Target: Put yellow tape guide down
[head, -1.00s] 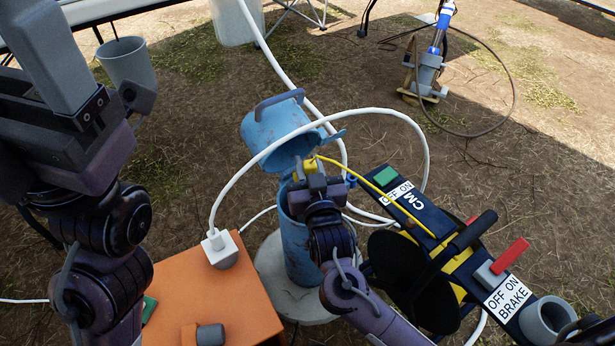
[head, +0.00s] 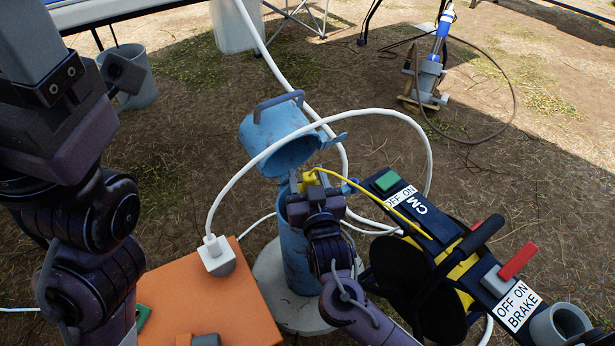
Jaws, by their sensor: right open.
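The yellow tape guide (head: 309,179) sits at the top of the blue well pipe (head: 298,255), under the tipped-back blue lid (head: 284,138). My right gripper (head: 311,183) is at the guide, with its fingers open around or beside it; the exact contact is hidden by the hand. A yellow tape (head: 375,189) runs from the guide to the black reel (head: 405,275) on the right. Of my left arm, links fill the left side; its gripper fingers cannot be made out.
An orange box (head: 215,305) with a white plug (head: 216,257) stands left of the pipe. A white hose (head: 425,150) arches over the pipe. The reel frame carries a green switch (head: 387,181) and a red brake lever (head: 518,261). A pump on a stand (head: 428,80) is at back right.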

